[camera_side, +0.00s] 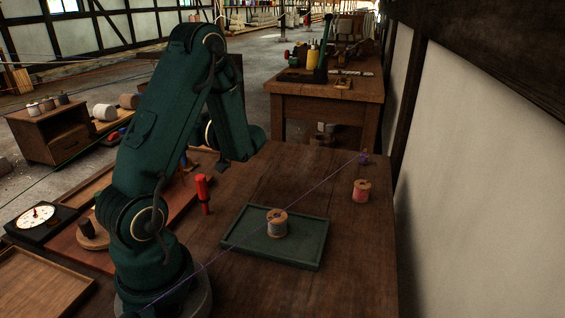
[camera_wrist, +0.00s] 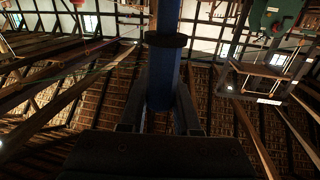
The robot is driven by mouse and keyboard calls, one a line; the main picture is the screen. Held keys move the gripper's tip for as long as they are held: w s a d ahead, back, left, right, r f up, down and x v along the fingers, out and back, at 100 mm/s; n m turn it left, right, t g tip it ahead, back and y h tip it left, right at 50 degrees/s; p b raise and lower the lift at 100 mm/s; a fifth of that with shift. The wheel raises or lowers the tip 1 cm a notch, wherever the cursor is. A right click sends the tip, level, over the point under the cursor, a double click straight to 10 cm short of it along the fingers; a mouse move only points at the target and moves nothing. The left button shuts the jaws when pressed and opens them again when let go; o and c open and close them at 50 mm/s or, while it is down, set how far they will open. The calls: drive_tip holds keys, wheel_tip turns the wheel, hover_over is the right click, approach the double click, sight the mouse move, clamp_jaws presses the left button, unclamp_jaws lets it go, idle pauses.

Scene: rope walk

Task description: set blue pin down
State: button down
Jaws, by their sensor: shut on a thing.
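In the wrist view a blue pin (camera_wrist: 163,75) with a dark collar stands between the two fingers of my gripper (camera_wrist: 158,112), which is shut on it. The pin runs out of the top of that view, so its far end is hidden. Roof beams fill the background there, and no table shows behind the pin. In the side view my gripper and the blue pin cannot be made out; my arm bends over and hides that area. A red pin (camera_side: 203,192) stands upright near my arm.
A green tray (camera_side: 307,251) holds a thread spool (camera_side: 277,226). A pink spool (camera_side: 361,191) stands at the right. A thin purple line (camera_side: 310,191) crosses above the table. A dial (camera_side: 36,216) and a wooden tray (camera_side: 35,292) are at left. Bare wood (camera_side: 350,255) lies right of the green tray.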

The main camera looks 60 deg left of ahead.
drive_tip(key=w+f, duration=1)
drive_tip(key=shift+w+d, duration=0.15)
drive_tip(key=shift+d, duration=0.1)
drive_tip(key=shift+f, duration=0.3)
drive_tip(key=c, duration=0.6)
unclamp_jaws()
drive_tip(key=shift+c, duration=0.2)
